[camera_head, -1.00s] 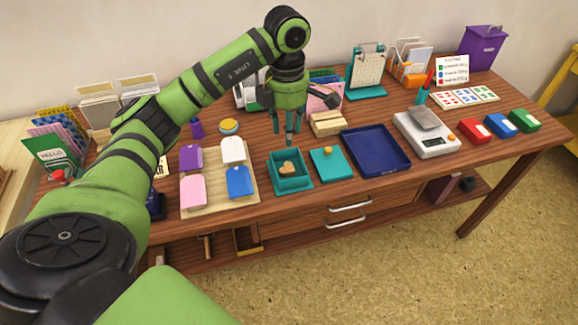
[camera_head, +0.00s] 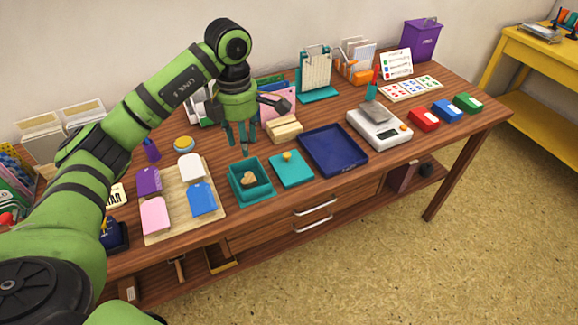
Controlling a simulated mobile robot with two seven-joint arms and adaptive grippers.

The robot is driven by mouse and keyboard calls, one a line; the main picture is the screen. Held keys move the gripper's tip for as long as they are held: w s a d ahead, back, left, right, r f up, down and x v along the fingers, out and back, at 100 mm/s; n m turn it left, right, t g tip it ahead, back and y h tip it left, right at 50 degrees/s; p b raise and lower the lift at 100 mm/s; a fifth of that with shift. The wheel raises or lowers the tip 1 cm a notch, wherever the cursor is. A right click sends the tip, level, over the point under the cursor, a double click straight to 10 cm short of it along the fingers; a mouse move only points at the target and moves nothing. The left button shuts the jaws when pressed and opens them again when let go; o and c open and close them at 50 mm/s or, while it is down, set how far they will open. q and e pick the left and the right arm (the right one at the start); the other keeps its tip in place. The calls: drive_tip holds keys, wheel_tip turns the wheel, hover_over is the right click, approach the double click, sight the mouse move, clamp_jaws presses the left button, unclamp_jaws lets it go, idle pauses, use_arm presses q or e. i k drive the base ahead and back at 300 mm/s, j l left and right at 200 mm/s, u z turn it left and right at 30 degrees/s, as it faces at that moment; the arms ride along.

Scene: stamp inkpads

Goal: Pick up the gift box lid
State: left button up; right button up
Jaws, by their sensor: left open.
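The gift box lid (camera_head: 291,170) is a flat teal square with a small yellow knob, lying on the wooden table. Just left of it stands the open teal gift box (camera_head: 264,190), with a tan heart-shaped thing inside. My left gripper (camera_head: 243,148) points down above the table, behind the box and to the left of the lid. Its fingers are apart and nothing shows between them. It does not touch the lid. My right gripper is not in view.
A dark blue tray (camera_head: 361,165) lies right of the lid, and wooden blocks (camera_head: 284,129) lie behind it. A board with coloured tags (camera_head: 216,211) lies left of the box. A white scale (camera_head: 390,136) stands farther right.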

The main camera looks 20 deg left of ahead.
sight(290, 169)
drive_tip(key=j+z, duration=0.4)
drive_tip(key=k+j+z, duration=0.15)
drive_tip(key=j+z, duration=0.25)
drive_tip(key=j, duration=0.15)
drive_tip(key=k+j+z, duration=0.15)
drive_tip(key=j+z, duration=0.25)
